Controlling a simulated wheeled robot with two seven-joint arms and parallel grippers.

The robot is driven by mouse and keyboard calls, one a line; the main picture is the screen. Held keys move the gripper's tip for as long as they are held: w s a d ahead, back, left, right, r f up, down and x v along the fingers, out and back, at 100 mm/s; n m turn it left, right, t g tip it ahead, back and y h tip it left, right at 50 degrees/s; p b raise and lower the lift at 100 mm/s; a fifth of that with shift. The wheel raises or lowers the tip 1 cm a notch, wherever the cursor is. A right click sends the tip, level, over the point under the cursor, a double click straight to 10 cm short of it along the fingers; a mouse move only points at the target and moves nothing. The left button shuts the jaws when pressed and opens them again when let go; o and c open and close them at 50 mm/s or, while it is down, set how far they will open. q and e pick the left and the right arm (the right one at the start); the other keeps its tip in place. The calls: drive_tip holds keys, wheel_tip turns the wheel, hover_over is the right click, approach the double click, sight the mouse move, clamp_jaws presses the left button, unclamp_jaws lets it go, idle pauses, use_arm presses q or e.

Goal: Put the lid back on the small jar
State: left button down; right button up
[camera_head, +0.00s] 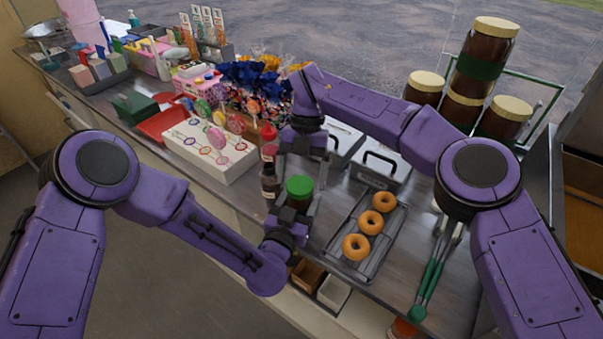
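The small jar (299,203) is dark brown and stands upright near the front edge of the counter. A green lid (300,186) shows on its top; whether it is seated on the rim I cannot tell. My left gripper (297,207) comes in from the front, with its fingers on both sides of the jar, and looks shut on it. My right gripper (301,172) points down just above and behind the lid. Its fingers are spread wider than the lid, and I see nothing held between them.
Dark bottles (269,183) stand close left of the jar. A tray (341,241) with three doughnuts (370,222) lies to the right, with green-handled tongs (431,277) beyond. A lollipop stand (207,153) is at left. Big jars (484,57) are stacked at the back right.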

drive_tip(key=shift+r, duration=2.35)
drive_tip(key=shift+r, duration=0.15)
use_arm(q)
drive_tip(key=shift+s, duration=0.1)
use_arm(e)
drive_tip(key=r+n+t, duration=0.1)
drive_tip(key=n, duration=0.3)
drive_tip(key=s+r+n+t, duration=0.1)
drive_tip(key=n+t, duration=0.1)
drive_tip(key=n, duration=0.2)
drive_tip(key=s+r+n+t+h, duration=0.1)
drive_tip(key=n, duration=0.3)
drive_tip(key=shift+s, duration=0.1)
drive_tip(key=shift+w+a+n+t, duration=0.2)
drive_tip(key=shift+w+n+t, duration=0.1)
drive_tip(key=shift+n, duration=0.3)
